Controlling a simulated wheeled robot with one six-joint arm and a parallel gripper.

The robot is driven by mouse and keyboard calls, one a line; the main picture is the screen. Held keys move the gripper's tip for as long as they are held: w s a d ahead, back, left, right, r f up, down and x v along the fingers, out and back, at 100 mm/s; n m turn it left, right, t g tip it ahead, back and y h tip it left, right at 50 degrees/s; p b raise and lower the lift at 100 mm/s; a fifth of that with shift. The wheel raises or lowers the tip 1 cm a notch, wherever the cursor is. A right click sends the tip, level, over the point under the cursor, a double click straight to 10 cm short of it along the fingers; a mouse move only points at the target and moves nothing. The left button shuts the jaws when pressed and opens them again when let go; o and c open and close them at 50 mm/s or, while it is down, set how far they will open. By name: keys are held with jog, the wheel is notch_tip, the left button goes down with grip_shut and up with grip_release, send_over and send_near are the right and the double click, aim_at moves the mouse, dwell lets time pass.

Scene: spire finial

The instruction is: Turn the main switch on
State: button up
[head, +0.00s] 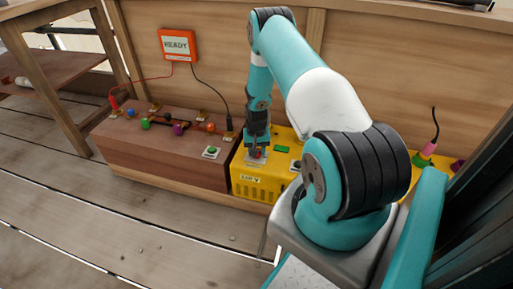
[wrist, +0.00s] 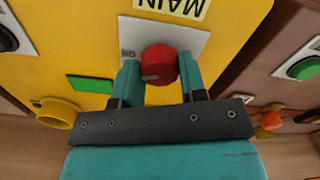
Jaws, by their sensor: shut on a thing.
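The main switch is a red round knob (wrist: 158,64) on a pale plate (wrist: 190,42), with an upside-down MAIN label (wrist: 172,8) beside it in the wrist view. It sits on the yellow box (head: 262,188), where a bit of red shows under my gripper in the head view. My gripper (wrist: 160,78) is shut on the red knob, one teal finger on each side. In the head view my gripper (head: 257,150) points down at the box top.
A brown wooden box (head: 165,148) with coloured knobs and a green button (head: 211,151) stands left of the yellow box. A sign reading READY (head: 177,45) hangs on the wooden wall, with red and black cables. A green rectangle (wrist: 90,84) lies near the switch.

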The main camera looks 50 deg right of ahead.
jog(key=shift+a+m+p, duration=0.1)
jog(key=shift+m+p, duration=0.45)
jog(key=shift+m, duration=1.55)
jog(key=o, duration=0.9)
jog(key=shift+r, duration=0.1)
notch_tip(320, 180, up, 17)
jog(key=p, duration=0.5)
jog(key=shift+r, duration=0.1)
